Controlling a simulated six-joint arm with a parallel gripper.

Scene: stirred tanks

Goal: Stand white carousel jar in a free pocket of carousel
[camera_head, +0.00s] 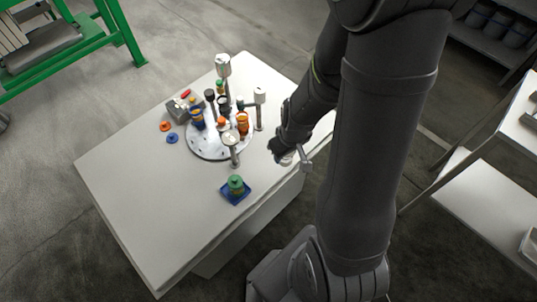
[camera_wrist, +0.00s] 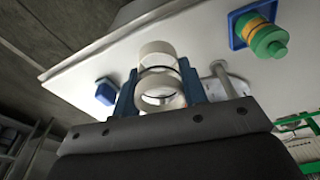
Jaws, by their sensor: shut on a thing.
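The white carousel jar (camera_wrist: 158,92) is held between the two blue fingers of my gripper (camera_wrist: 160,80) in the wrist view. My gripper (camera_head: 287,155) also shows in the head view, close to the right edge of the table, to the right of the carousel and apart from it. The jar is small and partly hidden there. The carousel (camera_head: 204,147) is a round pale disc on the table. Several orange, blue and dark jars stand on it, crowded toward its middle and back. Its free pockets are too small to make out clearly.
Upright posts with white heads (camera_head: 223,66) (camera_head: 260,95) rise around the carousel, and another post (camera_head: 234,150) stands at its front. A green jar (camera_head: 236,184) sits on a blue tray (camera_head: 235,198). Orange (camera_head: 165,127) and blue (camera_head: 172,138) pieces lie at left. The table's front left is clear.

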